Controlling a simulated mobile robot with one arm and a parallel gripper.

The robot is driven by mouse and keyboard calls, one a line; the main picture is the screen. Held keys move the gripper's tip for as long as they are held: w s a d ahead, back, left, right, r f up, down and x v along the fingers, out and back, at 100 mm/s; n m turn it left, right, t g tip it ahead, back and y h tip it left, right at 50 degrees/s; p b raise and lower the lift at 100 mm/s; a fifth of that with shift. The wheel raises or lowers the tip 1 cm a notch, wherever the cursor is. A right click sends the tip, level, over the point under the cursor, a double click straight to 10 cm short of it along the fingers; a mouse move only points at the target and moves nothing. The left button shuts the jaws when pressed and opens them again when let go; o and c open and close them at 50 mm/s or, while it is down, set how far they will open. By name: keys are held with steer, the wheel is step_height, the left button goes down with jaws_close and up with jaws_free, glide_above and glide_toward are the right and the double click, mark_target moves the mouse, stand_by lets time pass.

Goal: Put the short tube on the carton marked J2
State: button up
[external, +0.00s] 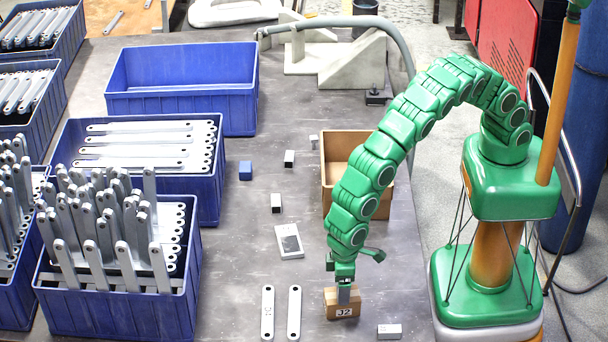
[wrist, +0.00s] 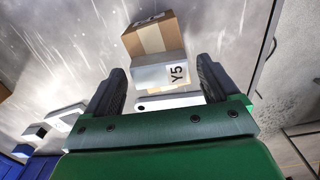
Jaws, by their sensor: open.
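The carton marked J2 (external: 342,312) is a small brown box near the front of the table, its label facing the external camera. It also shows in the wrist view (wrist: 153,38). A light grey block marked Y5 (wrist: 158,73), which looks like the short tube, is between my fingers. In the external view a grey piece (external: 344,294) stands at the carton's top under my gripper and appears to rest on it. My gripper (external: 344,285) is open, with a finger on either side of the block and small gaps visible in the wrist view (wrist: 160,88).
Two flat brackets (external: 268,312) (external: 294,312) lie left of the carton. A small grey block (external: 389,331) lies to its right. A white box (external: 289,241) and an open brown box (external: 328,195) are farther back. Blue crates (external: 115,312) fill the left side.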

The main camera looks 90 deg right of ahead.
steer(key=shift+r, duration=0.1)
step_height(320, 180, up, 12)
stand_by(0.5)
